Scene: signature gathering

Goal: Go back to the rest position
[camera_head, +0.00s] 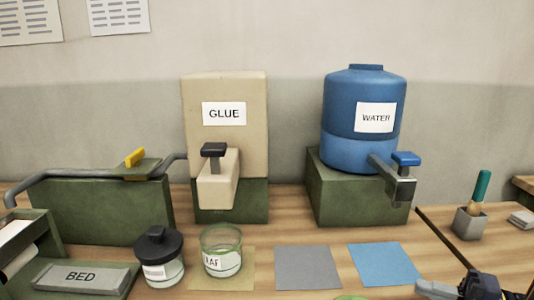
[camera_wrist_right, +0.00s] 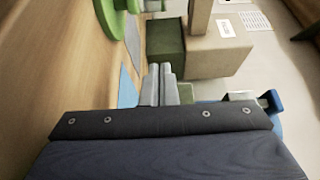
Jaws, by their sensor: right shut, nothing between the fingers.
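My right gripper (camera_head: 436,289) is low at the right edge of the head view, over the bench front, just below the blue square. Its grey fingers also show in the right wrist view (camera_wrist_right: 160,85), shut together with nothing between them. My left gripper is in neither view. A clear jar with a green rim (camera_head: 221,252) stands on the tan square. A jar with a black lid (camera_head: 160,257) stands just left of it.
The glue dispenser (camera_head: 225,140) and blue water barrel (camera_head: 364,115) stand on green blocks at the back. A grey square (camera_head: 308,267) and blue square (camera_head: 384,264) lie bare. A brush holder (camera_head: 469,224) stands right. A green rim (camera_head: 351,297) shows at the bottom edge.

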